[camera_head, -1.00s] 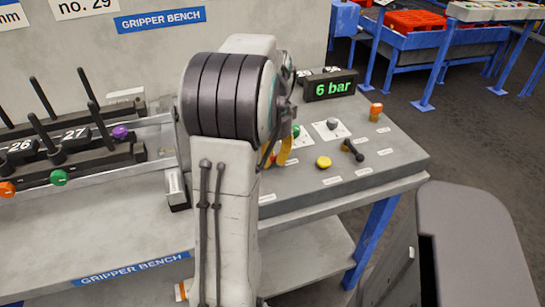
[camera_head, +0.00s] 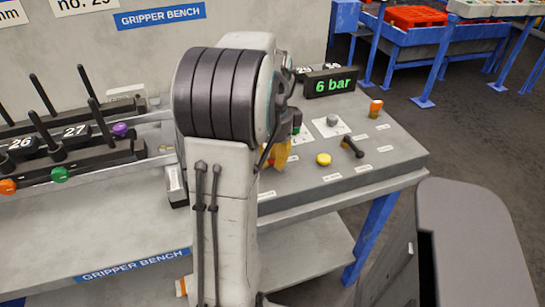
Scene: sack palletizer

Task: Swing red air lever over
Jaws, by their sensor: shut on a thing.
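My gripper (camera_head: 279,154) is at the control panel on the right part of the gripper bench, partly hidden behind my own arm. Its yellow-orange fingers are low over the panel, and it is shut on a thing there. The red air lever is almost wholly hidden by the fingers and my arm, so its angle cannot be read. A display (camera_head: 331,84) behind the panel reads "6 bar" in green.
A yellow button (camera_head: 323,159), a black lever (camera_head: 352,147), a grey knob (camera_head: 332,120) and an orange knob (camera_head: 376,108) stand right of my gripper. A rack (camera_head: 70,165) with black upright handles is at left.

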